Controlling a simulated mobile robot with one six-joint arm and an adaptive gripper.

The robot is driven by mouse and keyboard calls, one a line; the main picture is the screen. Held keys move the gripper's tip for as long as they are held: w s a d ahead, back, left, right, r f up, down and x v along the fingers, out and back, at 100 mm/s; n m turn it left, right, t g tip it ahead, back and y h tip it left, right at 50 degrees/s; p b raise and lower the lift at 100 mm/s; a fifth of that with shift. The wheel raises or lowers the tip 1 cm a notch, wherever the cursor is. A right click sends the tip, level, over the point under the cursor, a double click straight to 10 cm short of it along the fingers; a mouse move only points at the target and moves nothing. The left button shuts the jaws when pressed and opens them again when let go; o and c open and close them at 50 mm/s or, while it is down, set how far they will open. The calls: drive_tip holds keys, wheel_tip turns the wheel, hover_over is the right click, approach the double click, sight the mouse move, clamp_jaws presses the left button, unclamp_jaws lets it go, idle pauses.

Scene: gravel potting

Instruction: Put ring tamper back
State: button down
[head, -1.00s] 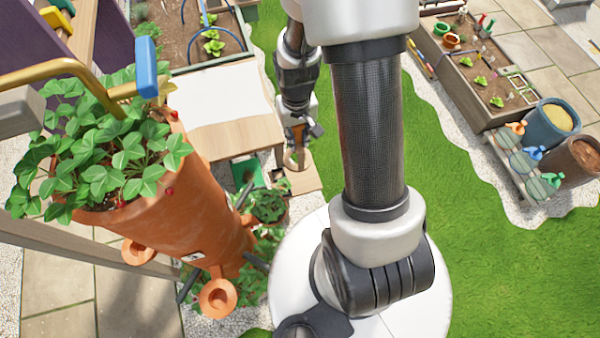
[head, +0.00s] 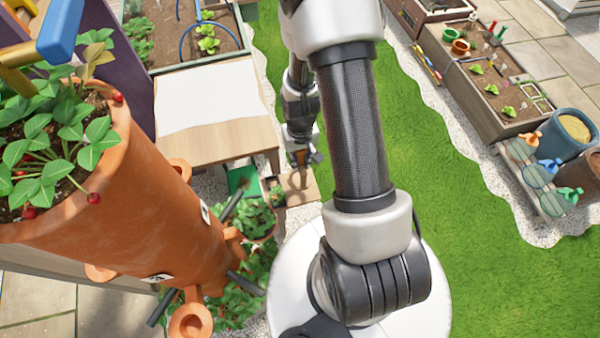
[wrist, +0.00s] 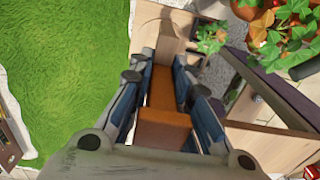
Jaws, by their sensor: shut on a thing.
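The ring tamper shows as an orange-brown block-like handle (wrist: 162,128) between my gripper's fingers in the wrist view. My gripper (wrist: 165,85) has blue-padded fingers on both sides of it and is shut on it. The tamper's ring end cannot be made out. In the head view my gripper (head: 301,158) is small and partly hidden by my arm, with a bit of orange between its fingers. It is over or just above a light wooden board (head: 299,190). Whether the tamper touches the board cannot be told.
A wooden table with a white top (head: 215,100) stands left of my gripper. A large terracotta strawberry planter (head: 130,210) fills the left. A green square (head: 243,179) and leafy plants lie near the board. Grass (head: 450,200) is open to the right.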

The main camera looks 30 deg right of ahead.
sight(300, 170)
drive_tip(key=shift+f+b, duration=1.05)
drive_tip(key=shift+f, duration=2.45)
drive_tip(key=shift+f, duration=0.15)
drive_tip(key=c, duration=1.5)
unclamp_jaws()
